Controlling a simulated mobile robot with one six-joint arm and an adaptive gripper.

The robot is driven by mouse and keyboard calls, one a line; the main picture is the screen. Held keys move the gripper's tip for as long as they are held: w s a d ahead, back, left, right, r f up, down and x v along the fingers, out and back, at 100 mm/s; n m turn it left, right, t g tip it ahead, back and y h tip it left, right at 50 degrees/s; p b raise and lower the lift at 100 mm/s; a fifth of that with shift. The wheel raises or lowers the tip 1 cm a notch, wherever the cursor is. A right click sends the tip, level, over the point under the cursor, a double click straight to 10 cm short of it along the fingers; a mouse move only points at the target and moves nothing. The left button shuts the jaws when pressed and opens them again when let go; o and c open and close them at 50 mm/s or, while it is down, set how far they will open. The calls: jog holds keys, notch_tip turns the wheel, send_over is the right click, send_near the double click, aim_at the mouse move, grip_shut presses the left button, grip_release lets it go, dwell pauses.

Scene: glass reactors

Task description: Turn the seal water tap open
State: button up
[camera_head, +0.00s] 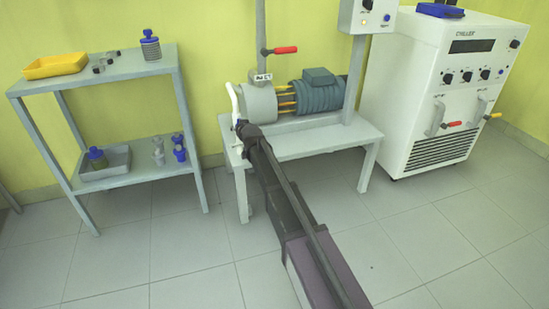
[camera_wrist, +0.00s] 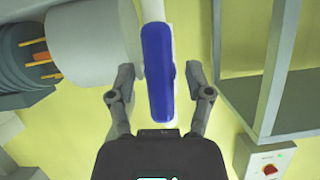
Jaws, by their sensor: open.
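The seal water tap looks to be the one with a long blue lever (camera_wrist: 157,75) on a white pipe at the pump; I see no name on it. In the head view the white pipe (camera_head: 234,100) rises at the left end of the pump, and the lever is mostly hidden by my arm's end. My gripper (camera_wrist: 160,78) is open, with one finger on each side of the blue lever in the wrist view. Gaps show between the lever and both fingers. In the head view my gripper (camera_head: 243,129) is at the pump's left end.
The pump's pale housing (camera_head: 259,103) and teal motor (camera_head: 318,93) sit on a grey bench (camera_head: 318,142). A red-handled valve (camera_head: 284,50) is on the pipe above. A shelf (camera_head: 125,72) stands left, a white chiller (camera_head: 425,95) right.

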jog(key=shift+d+f+m+y+b, duration=0.1)
jog(key=shift+m+y+b, duration=0.45)
jog(key=shift+m+y, duration=0.85)
jog(key=shift+d+m+y+b, duration=0.1)
jog(key=shift+m+y+b, duration=1)
jog(key=shift+m, duration=1.1)
jog(key=s+d+n+g+h+p, duration=0.1)
jog(key=s+d+p, duration=0.3)
jog(key=s, duration=0.5)
jog(key=s+d+r+n+g+h+p, duration=0.1)
jog(key=s+d+g+p, duration=0.3)
jog(key=s, duration=0.5)
jog(key=s+d+r+n+g+h+p, duration=0.1)
jog(key=s+d+n+g+p, duration=0.2)
jog(key=s+d+p, duration=0.2)
jog(key=s+d, duration=0.2)
jog(key=s, duration=0.2)
jog(key=shift+d+r+h, duration=0.2)
jog(key=shift+d+h, duration=0.15)
jog(key=shift+h, duration=0.05)
jog(key=shift+s, duration=0.15)
jog(key=s+d+f+g+h, duration=0.2)
jog(key=s+d, duration=0.3)
jog(key=s, duration=0.2)
jog(key=s+d+f+g+h, duration=0.1)
jog(key=s+d+g+h, duration=0.2)
jog(key=s+d, duration=0.3)
jog(key=shift+s+d+f, duration=0.2)
jog(key=shift+s+f, duration=0.15)
jog(key=shift+s, duration=0.3)
